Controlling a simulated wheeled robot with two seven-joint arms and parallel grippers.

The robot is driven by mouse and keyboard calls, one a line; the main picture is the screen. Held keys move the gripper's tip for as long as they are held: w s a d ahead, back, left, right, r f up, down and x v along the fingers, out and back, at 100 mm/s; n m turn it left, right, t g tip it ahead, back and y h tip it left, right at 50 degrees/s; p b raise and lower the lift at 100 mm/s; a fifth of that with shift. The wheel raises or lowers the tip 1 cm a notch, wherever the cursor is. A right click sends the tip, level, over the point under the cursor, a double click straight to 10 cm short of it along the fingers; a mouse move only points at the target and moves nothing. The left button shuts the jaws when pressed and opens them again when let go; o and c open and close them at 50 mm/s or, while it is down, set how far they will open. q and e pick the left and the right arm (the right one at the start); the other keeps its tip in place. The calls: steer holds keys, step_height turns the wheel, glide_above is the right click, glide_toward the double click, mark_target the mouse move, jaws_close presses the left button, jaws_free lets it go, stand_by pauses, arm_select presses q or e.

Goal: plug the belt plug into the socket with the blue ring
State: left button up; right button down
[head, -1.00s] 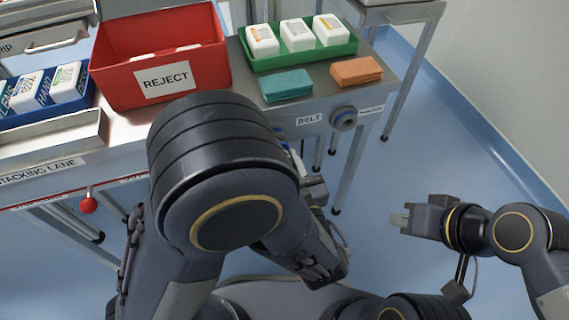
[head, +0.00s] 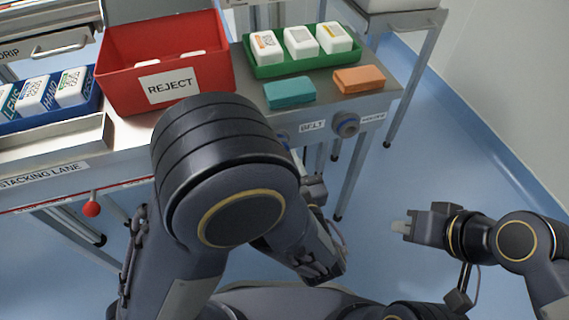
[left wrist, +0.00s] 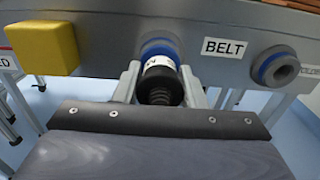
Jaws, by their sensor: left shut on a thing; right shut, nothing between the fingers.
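In the left wrist view my left gripper (left wrist: 160,90) is shut on the belt plug (left wrist: 157,72), a black ribbed plug with a white lettered band. The plug points at a blue-ringed socket (left wrist: 160,48) just left of the BELT label (left wrist: 223,47). Plug and socket overlap in this view, so I cannot tell whether they touch or how deep the plug sits. A second socket with a blue ring (left wrist: 275,66) is right of the label and empty; it also shows in the head view (head: 346,125). My left arm hides the plug in the head view. My right gripper (head: 401,227) is shut and empty, over the floor.
A yellow block (left wrist: 42,48) sticks out left of the sockets. On the bench stand a red REJECT bin (head: 120,75), a green tray (head: 300,67), a teal block (head: 289,93) and an orange block (head: 359,79). A red knob (head: 91,209) hangs at the front edge.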

arm_select(q)
steer(key=shift+w, duration=0.2)
steer(key=o, duration=1.3)
steer(key=p+v, duration=0.1)
steer(key=v, duration=0.6)
steer(key=shift+s+p, duration=0.35)
steer(key=shift+p, duration=0.05)
steer(key=shift+d, duration=0.1)
